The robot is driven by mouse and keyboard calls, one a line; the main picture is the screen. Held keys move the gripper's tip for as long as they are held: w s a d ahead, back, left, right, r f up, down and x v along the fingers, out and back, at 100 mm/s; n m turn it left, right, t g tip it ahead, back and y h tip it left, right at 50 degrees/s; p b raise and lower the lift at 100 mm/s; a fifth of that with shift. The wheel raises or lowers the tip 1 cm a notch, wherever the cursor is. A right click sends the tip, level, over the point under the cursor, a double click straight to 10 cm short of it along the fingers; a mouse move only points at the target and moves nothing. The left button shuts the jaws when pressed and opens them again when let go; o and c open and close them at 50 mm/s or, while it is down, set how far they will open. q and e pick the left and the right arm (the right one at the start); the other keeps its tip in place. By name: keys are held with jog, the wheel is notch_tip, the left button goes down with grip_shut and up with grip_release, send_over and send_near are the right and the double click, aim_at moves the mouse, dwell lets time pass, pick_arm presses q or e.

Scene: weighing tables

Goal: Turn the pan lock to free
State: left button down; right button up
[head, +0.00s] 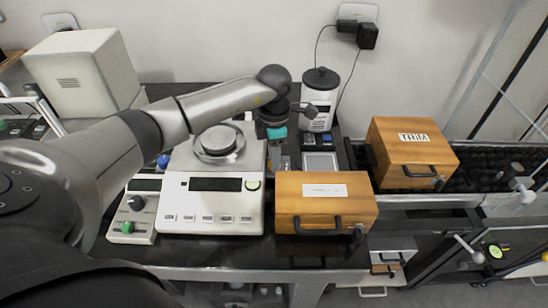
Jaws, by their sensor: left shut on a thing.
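The white balance (212,211) stands on the dark table, with a round metal pan (218,142) on top, a dark display and a row of buttons. A pale yellow-green knob (253,184) is at the right of its front. My left gripper (275,159) reaches over from the left and points down at the balance's right rear side. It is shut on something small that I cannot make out. I cannot tell for sure which part is the pan lock or how it is set. My right gripper is not in view.
A control box (144,212) with black and green knobs stands left of the balance. A wooden case (325,204) stands close on the right, with a white canister (318,101) behind. A case marked TRIM (413,152) is farther right. A beige cabinet (86,73) stands back left.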

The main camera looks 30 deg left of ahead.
pick_arm(q)
jog(key=m+b, duration=0.1)
jog(key=m, duration=0.3)
jog(key=shift+w, duration=0.1)
jog(key=shift+m+b, duration=0.6)
jog(key=shift+m, duration=1)
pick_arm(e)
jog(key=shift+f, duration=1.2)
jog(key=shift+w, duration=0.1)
pick_arm(q)
jog(key=shift+r, duration=0.1)
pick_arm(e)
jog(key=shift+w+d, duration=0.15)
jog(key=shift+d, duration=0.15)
pick_arm(q)
jog(key=c, duration=0.7)
grip_release()
jog(key=shift+c, duration=0.2)
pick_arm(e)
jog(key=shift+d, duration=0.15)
pick_arm(q)
notch_tip(320, 180, up, 15)
jog(key=p, duration=0.2)
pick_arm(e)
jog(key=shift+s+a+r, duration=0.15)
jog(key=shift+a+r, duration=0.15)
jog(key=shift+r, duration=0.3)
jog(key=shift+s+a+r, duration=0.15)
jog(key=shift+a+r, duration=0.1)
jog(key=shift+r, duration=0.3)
